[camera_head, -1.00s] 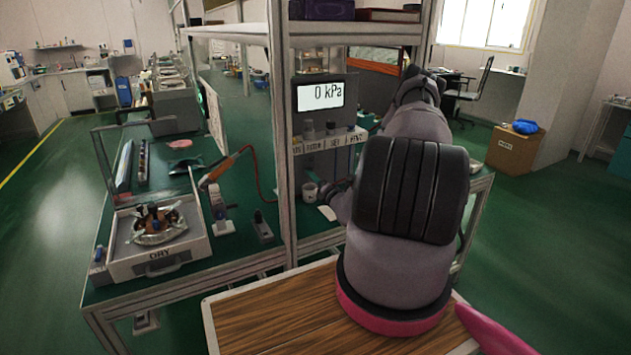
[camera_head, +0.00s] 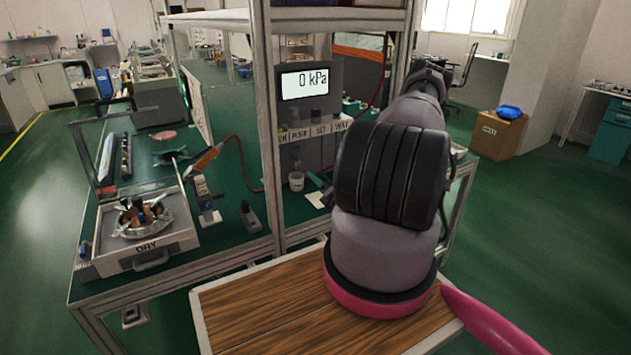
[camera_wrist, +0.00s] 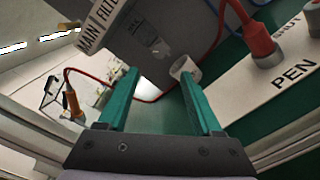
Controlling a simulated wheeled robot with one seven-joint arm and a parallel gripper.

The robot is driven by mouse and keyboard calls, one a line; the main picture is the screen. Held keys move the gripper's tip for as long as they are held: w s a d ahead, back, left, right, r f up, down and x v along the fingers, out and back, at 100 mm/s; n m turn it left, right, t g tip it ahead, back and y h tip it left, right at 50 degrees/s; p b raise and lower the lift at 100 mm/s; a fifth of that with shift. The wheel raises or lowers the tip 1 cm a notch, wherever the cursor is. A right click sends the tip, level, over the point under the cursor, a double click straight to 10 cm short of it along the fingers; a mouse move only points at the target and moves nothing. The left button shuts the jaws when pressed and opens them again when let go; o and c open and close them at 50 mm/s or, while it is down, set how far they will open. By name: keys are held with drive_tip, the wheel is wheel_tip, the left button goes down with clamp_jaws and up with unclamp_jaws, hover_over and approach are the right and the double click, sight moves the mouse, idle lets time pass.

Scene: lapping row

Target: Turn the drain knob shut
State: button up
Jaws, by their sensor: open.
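In the wrist view, a red knob (camera_wrist: 259,42) stands on a pale plate (camera_wrist: 265,90) at the upper right. I see no drain label. My gripper (camera_wrist: 159,79) has two green fingers, spread apart with nothing held between them. The knob is to the right of the fingers, apart from them. A white cup (camera_wrist: 184,68) shows just beyond the right fingertip; I cannot tell if they touch. In the head view my arm hides most of this area, and I cannot make out the knob there.
A rack with a "0 kPa" display (camera_head: 305,83) and a labelled knob shelf (camera_head: 315,131) stands over the green bench. A "DRY" tray (camera_head: 185,240) and a red-hosed tool (camera_head: 204,160) are at left. In the wrist view, a "MAIN | FILTER" strip (camera_wrist: 103,22) is close at upper left.

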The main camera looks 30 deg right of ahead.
sight(300, 165)
drive_tip(key=w+n, duration=1)
drive_tip(key=shift+w+a+r, duration=0.15)
drive_tip(key=shift+w, duration=0.15)
idle(0.4)
clamp_jaws()
